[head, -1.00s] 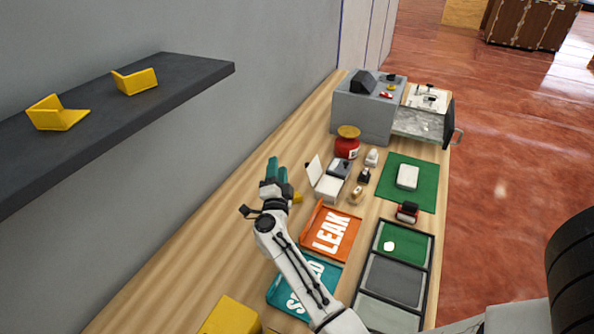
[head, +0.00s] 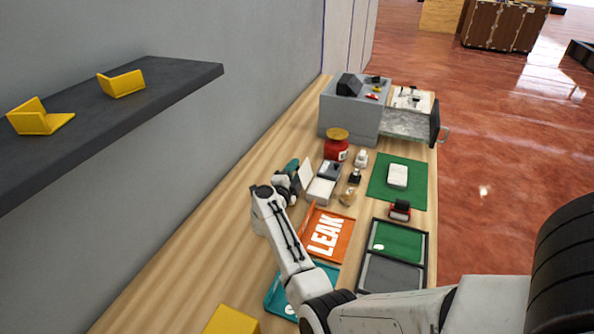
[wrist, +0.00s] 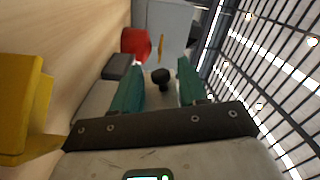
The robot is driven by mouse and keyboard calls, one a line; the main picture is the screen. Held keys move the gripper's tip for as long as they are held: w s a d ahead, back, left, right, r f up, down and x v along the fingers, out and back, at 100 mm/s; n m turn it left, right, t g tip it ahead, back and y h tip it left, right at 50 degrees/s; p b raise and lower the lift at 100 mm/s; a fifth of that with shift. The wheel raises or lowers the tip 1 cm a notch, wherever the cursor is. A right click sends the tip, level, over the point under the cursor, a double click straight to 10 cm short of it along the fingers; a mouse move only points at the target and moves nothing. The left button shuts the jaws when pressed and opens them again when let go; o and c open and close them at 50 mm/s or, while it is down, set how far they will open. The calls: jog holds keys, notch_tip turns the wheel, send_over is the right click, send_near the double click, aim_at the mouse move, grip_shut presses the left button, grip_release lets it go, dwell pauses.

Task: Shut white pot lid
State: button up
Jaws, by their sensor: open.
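A white box-like container (head: 321,191), apparently the white pot, stands on the bench beside the orange LEAK tray. Its flat white lid (head: 305,173) stands raised at the left side. My gripper (head: 291,167) is open just left of the raised lid, its teal fingers partly hidden by my wrist; I cannot tell whether it touches the lid. In the wrist view, my gripper (wrist: 158,68) has its fingers apart. A small black knob-like thing (wrist: 160,78) shows in the gap, apparently ungripped.
A grey container with a dark top (head: 330,169) and a red pot (head: 336,149) stand behind. Small bottles (head: 354,177) stand to the right. The orange tray (head: 327,235) lies in front.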

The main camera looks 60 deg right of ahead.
jog(key=shift+d, duration=0.85)
grip_shut()
